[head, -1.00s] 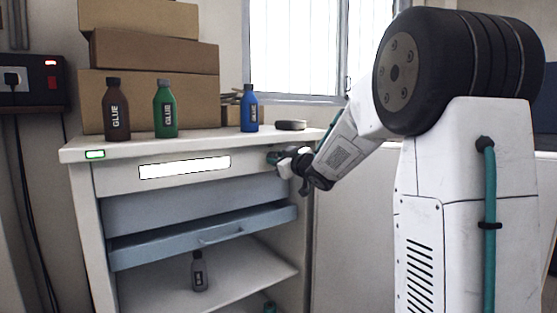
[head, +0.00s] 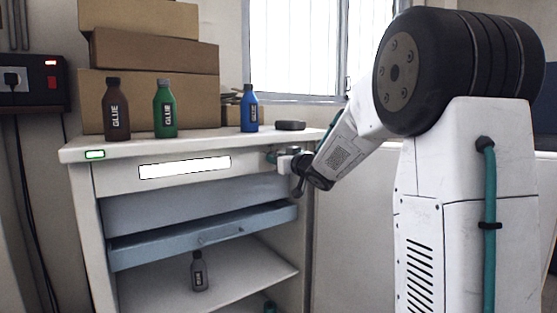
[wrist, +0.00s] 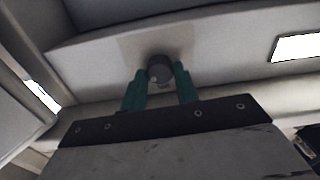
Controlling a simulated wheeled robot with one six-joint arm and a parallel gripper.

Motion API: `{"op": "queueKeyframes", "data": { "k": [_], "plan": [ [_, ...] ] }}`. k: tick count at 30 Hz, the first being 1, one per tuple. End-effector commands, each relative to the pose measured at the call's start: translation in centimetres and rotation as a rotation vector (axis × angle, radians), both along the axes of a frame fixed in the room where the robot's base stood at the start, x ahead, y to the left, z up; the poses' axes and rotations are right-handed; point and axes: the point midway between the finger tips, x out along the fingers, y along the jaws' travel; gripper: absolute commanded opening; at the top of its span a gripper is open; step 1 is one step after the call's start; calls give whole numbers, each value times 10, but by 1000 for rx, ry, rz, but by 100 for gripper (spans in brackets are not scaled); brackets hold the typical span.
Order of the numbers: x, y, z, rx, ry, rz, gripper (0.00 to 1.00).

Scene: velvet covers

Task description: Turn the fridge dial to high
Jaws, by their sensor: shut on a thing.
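The fridge dial (wrist: 160,70) is a small dark round knob on the pale front panel. It shows at the top centre of the wrist view. My gripper (wrist: 161,75) has its teal fingers on both sides of the dial and is shut on it. In the head view my gripper (head: 273,157) is at the right end of the fridge's upper front strip. The dial is hidden there behind the fingers and wrist. The fridge (head: 120,180) is a white cabinet with an open front. I cannot read the dial's setting.
Brown (head: 117,115), green (head: 165,113) and blue (head: 249,112) bottles stand on the fridge top, with a dark flat object (head: 290,125) near its right end. Cardboard boxes (head: 150,58) are stacked behind. A blue drawer (head: 150,248) and a grey bottle (head: 199,272) sit below the lit panel (head: 185,167).

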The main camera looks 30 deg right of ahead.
Motion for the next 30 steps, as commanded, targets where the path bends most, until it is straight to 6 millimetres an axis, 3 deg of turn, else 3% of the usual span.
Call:
{"op": "queueKeyframes", "data": {
  "k": [3,4,6,17,30],
  "plan": [
    [0,0,-3,2,6,-1,8],
    [0,0,-3,2,6,-1,39],
    [0,0,-3,1,5,-1,52],
    [-8,-1,-1,0,2,-1,52],
    [-73,-4,-1,1,2,-3,52]
  ]
}}
